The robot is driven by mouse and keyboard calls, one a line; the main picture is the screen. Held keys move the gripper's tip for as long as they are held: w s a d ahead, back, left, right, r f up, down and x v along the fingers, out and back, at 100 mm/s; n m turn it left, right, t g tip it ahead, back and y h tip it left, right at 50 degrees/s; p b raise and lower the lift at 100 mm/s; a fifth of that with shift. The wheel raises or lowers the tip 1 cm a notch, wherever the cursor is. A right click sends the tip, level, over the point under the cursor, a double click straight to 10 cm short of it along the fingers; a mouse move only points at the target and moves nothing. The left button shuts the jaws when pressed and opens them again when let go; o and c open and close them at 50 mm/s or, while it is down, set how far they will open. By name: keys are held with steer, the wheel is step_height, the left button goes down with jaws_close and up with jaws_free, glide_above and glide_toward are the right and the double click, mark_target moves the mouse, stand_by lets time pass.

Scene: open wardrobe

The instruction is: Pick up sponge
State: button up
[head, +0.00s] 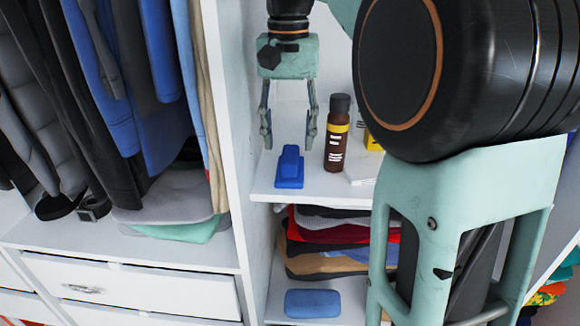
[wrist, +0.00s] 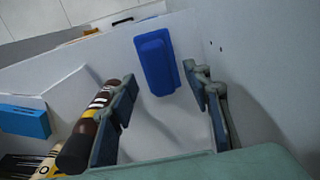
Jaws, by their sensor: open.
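A dark blue two-tier block (head: 289,170) stands on the upper white shelf; it also shows in the wrist view (wrist: 157,62) just beyond and between the fingertips. A lighter blue rounded block (head: 312,303), sponge-like in shape, lies on the lower shelf. I cannot tell for certain which of the two is the sponge. My gripper (head: 289,138) points down, open and empty, above the dark blue block, one finger to each side and apart from it.
A brown bottle with a black cap (head: 337,132) stands close right of my gripper. Right of it are a white item (head: 364,168) and a yellow box (head: 373,142). A wardrobe side panel (head: 228,110) stands close left. Folded clothes (head: 325,247) lie below the shelf.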

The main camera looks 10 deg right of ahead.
mark_target(290, 153)
step_height(290, 153, down, 5)
steer(key=shift+w+d, duration=0.1)
steer(key=shift+d, duration=0.05)
steer(key=shift+c, duration=0.3)
jaws_close()
steer(key=shift+r, duration=0.2)
